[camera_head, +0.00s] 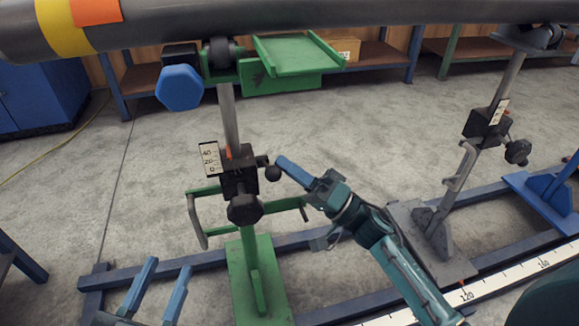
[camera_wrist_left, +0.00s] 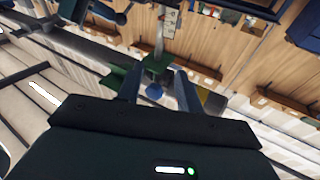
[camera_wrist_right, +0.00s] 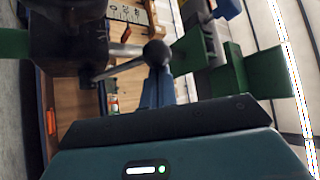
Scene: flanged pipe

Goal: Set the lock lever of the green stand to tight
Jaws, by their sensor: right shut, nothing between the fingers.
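The green stand (camera_head: 262,270) stands left of centre, with a black clamp block (camera_head: 238,178) on its grey post. The lock lever (camera_head: 272,173) is a short rod with a black ball end on the block's right side; it shows large in the right wrist view (camera_wrist_right: 156,53). My right gripper (camera_head: 283,163) is shut and empty, its fingertips close beside the ball. Whether they touch it, I cannot tell.
A large grey pipe (camera_head: 300,14) crosses above the stand. A black knob (camera_head: 244,209) projects from the block, and a scale card (camera_head: 209,160) is at its left. A second, grey stand (camera_head: 440,240) is at the right. Blue rails (camera_head: 170,262) run along the floor.

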